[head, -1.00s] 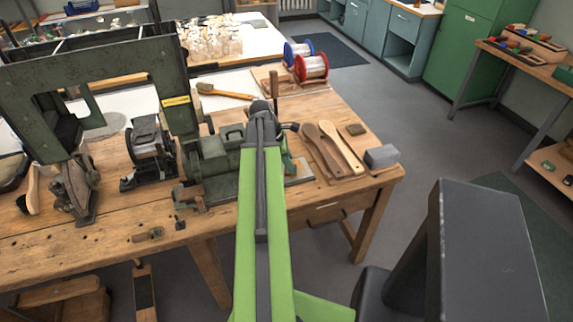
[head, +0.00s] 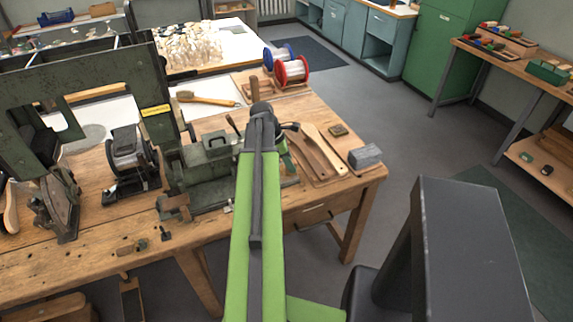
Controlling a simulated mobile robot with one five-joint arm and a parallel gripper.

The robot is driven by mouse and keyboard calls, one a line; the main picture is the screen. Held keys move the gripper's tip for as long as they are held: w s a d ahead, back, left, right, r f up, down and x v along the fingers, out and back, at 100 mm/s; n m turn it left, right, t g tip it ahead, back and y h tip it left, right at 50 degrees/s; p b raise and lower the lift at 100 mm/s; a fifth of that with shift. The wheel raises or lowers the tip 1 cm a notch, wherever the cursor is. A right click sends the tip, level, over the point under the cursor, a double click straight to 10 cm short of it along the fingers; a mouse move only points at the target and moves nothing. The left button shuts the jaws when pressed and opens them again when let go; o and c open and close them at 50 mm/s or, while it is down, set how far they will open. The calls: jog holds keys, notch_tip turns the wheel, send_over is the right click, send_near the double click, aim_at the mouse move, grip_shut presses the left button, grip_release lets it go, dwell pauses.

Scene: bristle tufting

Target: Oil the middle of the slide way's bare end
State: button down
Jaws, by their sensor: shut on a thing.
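The grey-green machine (head: 204,163) stands at the front of the wooden bench. Its low metal bed (head: 206,206), which looks like the slide way, runs left to right and passes behind my arm. Only a small part of the right end shows to the right of my arm, so I cannot make out its middle or any oil on it. My green arm (head: 244,215) reaches up the picture to a dark joint (head: 261,117) over the bench.
Right of my arm, wooden paddle-like tools (head: 318,152) and a grey block (head: 365,156) lie near the bench's right edge. Red and blue spools (head: 291,71) stand behind. A dark upright frame (head: 92,92) and a wheeled device (head: 130,160) stand at left. Open floor lies right.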

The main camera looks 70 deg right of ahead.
jog(key=shift+w+d, duration=0.35)
jog(key=shift+w+a, duration=1.2)
jog(key=shift+w, duration=0.3)
jog(key=shift+w+a, duration=1.2)
jog(key=shift+w, duration=0.25)
jog(key=shift+w+d, duration=0.3)
jog(key=shift+d, duration=0.15)
jog(key=shift+s+d, duration=1.2)
jog(key=shift+s, duration=0.3)
jog(key=shift+s+d, duration=1.2)
jog(key=shift+s, duration=0.25)
notch_tip(320, 180, up, 6)
jog(key=p, duration=0.6)
